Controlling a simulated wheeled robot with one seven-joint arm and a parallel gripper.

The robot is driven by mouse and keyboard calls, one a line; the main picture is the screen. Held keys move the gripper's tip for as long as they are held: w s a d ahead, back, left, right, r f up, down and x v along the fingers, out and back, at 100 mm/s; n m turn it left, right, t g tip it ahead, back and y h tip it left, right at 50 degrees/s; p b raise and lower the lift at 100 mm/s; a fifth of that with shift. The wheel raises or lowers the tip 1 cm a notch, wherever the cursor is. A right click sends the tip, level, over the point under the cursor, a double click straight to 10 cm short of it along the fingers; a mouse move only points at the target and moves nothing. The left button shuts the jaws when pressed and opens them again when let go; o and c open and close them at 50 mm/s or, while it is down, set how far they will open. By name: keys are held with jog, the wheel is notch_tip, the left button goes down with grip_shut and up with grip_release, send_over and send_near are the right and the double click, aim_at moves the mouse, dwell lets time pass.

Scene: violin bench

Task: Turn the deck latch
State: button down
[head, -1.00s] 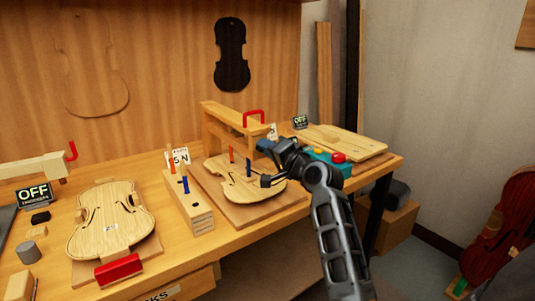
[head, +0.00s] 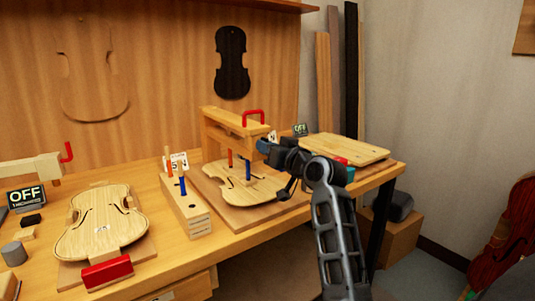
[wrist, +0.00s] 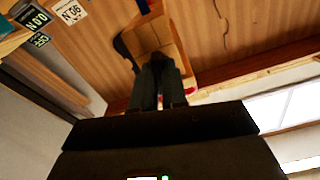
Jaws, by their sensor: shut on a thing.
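A wooden frame (head: 222,132) with a red handle (head: 253,112) on top stands over a violin plate (head: 265,187). A red peg and a blue peg stand under its beam. My gripper (head: 266,148) is at the right end of this frame, below and right of the red handle. In the wrist view its dark fingers (wrist: 158,82) are together in front of a wooden part (wrist: 160,38), with small red bits beside them. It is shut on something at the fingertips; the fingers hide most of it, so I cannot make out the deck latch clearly.
A flat wooden board (head: 345,149) and a teal button box, partly behind my arm, lie to the right. A peg block (head: 190,212) and another violin plate (head: 100,225) lie to the left. An OFF display (head: 25,196) stands at far left.

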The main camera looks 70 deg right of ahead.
jog(key=shift+f+n+b, duration=0.15)
jog(key=shift+n+b, duration=0.35)
jog(key=shift+n, duration=0.7)
jog(key=c, duration=1.2)
grip_release()
jog(key=shift+o, duration=0.2)
jog(key=v, duration=0.8)
jog(key=shift+d, duration=0.1)
